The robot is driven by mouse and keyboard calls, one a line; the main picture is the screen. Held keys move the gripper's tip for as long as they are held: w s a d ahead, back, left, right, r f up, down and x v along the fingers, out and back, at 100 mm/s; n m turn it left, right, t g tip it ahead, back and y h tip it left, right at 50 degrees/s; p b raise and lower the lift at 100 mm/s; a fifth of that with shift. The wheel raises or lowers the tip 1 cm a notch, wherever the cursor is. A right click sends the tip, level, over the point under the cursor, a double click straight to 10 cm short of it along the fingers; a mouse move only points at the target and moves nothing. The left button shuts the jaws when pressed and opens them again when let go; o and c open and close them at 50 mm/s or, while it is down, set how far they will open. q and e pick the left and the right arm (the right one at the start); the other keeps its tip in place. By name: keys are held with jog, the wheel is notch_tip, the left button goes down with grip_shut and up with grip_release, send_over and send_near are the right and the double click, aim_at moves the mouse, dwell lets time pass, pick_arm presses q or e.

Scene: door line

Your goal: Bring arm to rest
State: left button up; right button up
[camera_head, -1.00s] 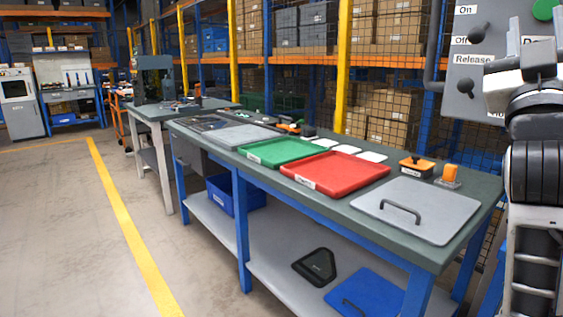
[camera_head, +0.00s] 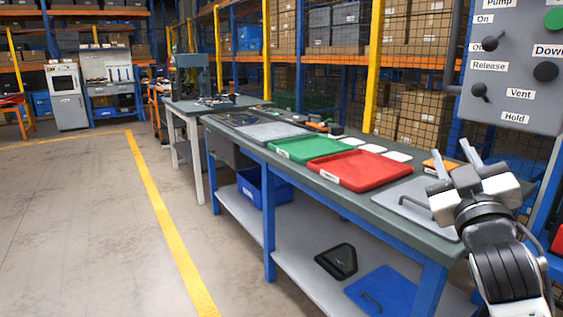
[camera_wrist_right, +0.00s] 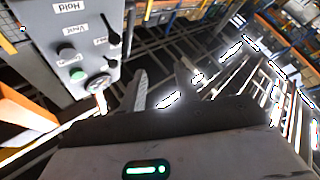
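My right gripper (camera_head: 456,162) is at the right of the head view, in front of the bench's right end and below the control panel. Its two fingers stand apart with nothing between them, so it is open and empty. In the right wrist view the fingers (camera_wrist_right: 153,92) also show spread apart. The grey control panel (camera_head: 520,70) with switches and buttons is at the upper right, clear of the gripper. It also shows at the upper left of the wrist view (camera_wrist_right: 62,45). My left gripper is not in the frames.
The long bench (camera_head: 270,150) carries a green tray (camera_head: 305,148), a red tray (camera_head: 360,170) and a grey handled plate (camera_head: 405,205) partly behind my gripper. Its lower shelf holds a blue bin (camera_head: 250,187) and a blue plate (camera_head: 385,290). The floor at left is clear.

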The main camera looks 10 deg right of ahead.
jog(key=s+a+f+n+g+y+p, duration=0.1)
jog(key=s+a+f+g+y, duration=0.3)
jog(key=f, duration=0.8)
jog(key=w+a+f+g+y+p, duration=0.1)
jog(key=a+f+y, duration=0.2)
jog(key=a+f, duration=0.65)
jog(key=s+a+f+m+g+y, duration=0.1)
jog(key=s+a+f+g, duration=0.2)
jog(key=s+f, duration=0.4)
jog(key=s+a+f+m+g+y, duration=0.1)
jog(key=s+a+f, duration=0.3)
jog(key=s+f, duration=0.4)
notch_tip(320, 180, down, 2)
jog(key=shift+a+f+g+y+p, duration=0.15)
jog(key=shift+a+g+y+p, duration=0.3)
jog(key=shift+g, duration=0.45)
jog(key=shift+d, duration=0.1)
